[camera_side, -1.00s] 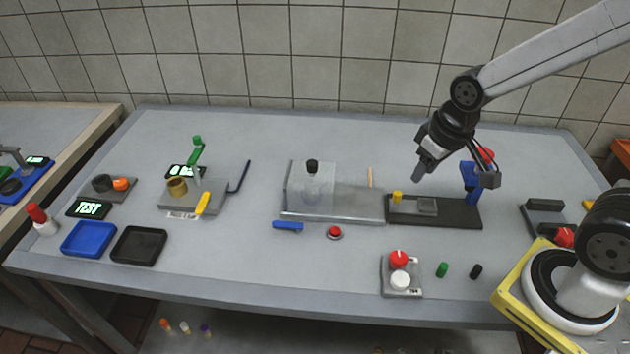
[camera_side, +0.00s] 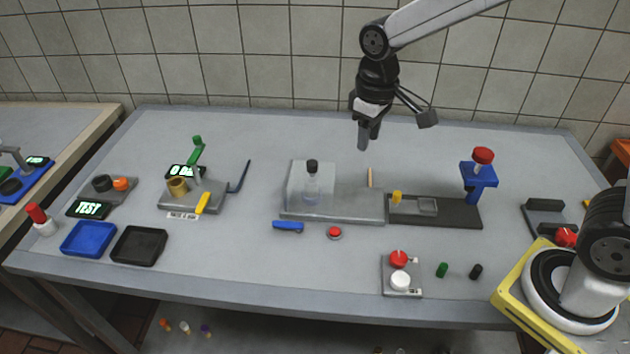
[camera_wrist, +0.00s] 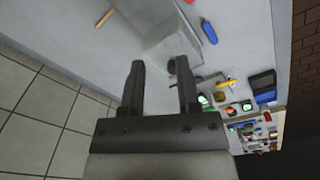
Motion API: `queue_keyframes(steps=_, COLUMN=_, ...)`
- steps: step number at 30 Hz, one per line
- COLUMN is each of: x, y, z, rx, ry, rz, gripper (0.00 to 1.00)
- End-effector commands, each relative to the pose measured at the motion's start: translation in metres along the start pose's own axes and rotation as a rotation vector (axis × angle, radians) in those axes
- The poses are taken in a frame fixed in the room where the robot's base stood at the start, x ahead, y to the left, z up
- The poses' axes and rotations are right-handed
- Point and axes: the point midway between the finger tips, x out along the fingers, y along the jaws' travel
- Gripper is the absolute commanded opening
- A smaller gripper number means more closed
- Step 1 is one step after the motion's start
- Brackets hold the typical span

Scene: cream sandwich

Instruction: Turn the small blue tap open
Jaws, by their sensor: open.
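A small blue handle (camera_side: 288,226), likely the tap, lies horizontally at the front left edge of the grey station (camera_side: 345,204). It also seems to show in the wrist view as a blue shape (camera_wrist: 208,31). A thin dark blue lever (camera_side: 240,177) stands at the right of the green-handled device, further left. My gripper (camera_side: 363,140) is in the air behind and right of the grey station, well away from the blue handle. In the wrist view my gripper (camera_wrist: 160,85) has its two dark fingers apart with nothing held between them.
A clear-walled box (camera_side: 309,180) with a black-capped bottle (camera_side: 312,168) stands behind the blue handle. A red button (camera_side: 334,232) is to its right. A blue press with a red knob (camera_side: 481,168) stands right. The table front is mostly free.

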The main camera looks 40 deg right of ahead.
Motion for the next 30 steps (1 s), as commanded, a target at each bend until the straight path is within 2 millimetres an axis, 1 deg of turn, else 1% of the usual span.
queue_keyframes(steps=1, x=0.0, y=-0.004, z=-0.012, rx=-0.029, ry=-0.018, rz=0.001, gripper=0.41)
queue_keyframes(steps=6, x=-0.001, y=-0.018, z=-0.046, rx=-0.113, ry=-0.08, rz=0.005, gripper=0.41)
queue_keyframes(steps=15, x=0.003, y=-0.049, z=-0.098, rx=-0.256, ry=-0.187, rz=0.018, gripper=0.41)
queue_keyframes(steps=24, x=0.014, y=-0.086, z=-0.136, rx=-0.391, ry=-0.295, rz=0.034, gripper=0.41)
queue_keyframes(steps=30, x=0.02, y=-0.107, z=-0.15, rx=-0.456, ry=-0.35, rz=0.044, gripper=0.41)
